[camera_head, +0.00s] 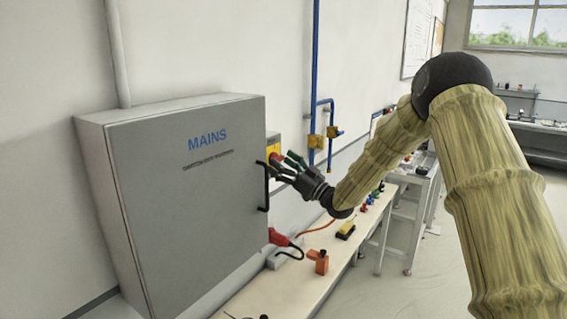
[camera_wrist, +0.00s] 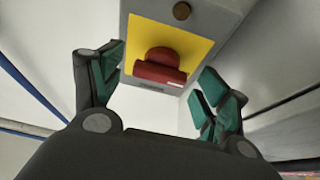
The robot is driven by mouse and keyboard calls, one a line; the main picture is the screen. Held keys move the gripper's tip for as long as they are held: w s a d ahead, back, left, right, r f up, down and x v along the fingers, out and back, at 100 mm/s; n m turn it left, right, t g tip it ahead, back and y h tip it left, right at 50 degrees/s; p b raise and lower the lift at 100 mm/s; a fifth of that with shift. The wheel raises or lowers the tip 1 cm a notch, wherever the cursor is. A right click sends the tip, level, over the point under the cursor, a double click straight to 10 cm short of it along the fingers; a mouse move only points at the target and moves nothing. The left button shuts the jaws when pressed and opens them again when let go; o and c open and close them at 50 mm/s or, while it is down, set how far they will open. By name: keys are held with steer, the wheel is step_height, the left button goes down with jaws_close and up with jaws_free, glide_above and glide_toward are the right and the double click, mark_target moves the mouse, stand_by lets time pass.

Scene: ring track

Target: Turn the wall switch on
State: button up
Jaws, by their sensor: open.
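The wall switch is a red rotary knob (camera_wrist: 160,66) on a yellow plate (camera_wrist: 192,45) on a grey box. In the wrist view it is upper centre, ahead of my gripper (camera_wrist: 153,88). The two green-padded fingers are spread apart, one to each side of the knob, and nothing is held between them. In the head view my gripper (camera_head: 282,164) is beside the right edge of the grey MAINS cabinet (camera_head: 190,190), by the yellow plate on the wall. There the fingers partly cover the red knob. I cannot tell whether the fingers touch the knob.
The cabinet's black handle (camera_head: 264,186) stands out close to the left of my gripper. Below is a bench (camera_head: 275,297) with a red plug (camera_head: 278,237), an orange block (camera_head: 319,261) and cables. Blue pipes (camera_head: 314,80) run on the wall to the right. The floor at right is clear.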

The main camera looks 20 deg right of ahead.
steer(key=shift+c, duration=0.4)
steer(key=c, duration=1)
steer(key=shift+o, duration=0.4)
steer(key=shift+m, duration=0.3)
steer(key=m+t+h+b, duration=0.1)
steer(key=m+h+b, duration=0.1)
steer(key=m, duration=0.1)
steer(key=shift+s+m, duration=0.1)
steer(key=shift+m, duration=0.3)
steer(key=m+h+b, duration=0.1)
steer(key=m+h, duration=0.1)
steer(key=m, duration=0.2)
steer(key=m+t+h+b, duration=0.1)
steer(key=m+h, duration=0.1)
steer(key=m, duration=0.2)
steer(key=shift+s+a+r+m, duration=0.1)
steer(key=shift+a+r+m, duration=0.1)
steer(key=shift+m, duration=0.1)
steer(key=m+h, duration=0.1)
steer(key=m, duration=0.1)
steer(key=m+g+h+b, duration=0.1)
steer(key=m, duration=0.2)
steer(key=shift+r, duration=0.15)
steer(key=shift+r+m+g+h+b, duration=0.15)
steer(key=shift+m+g+h+b, duration=0.35)
steer(key=shift+m, duration=1.7)
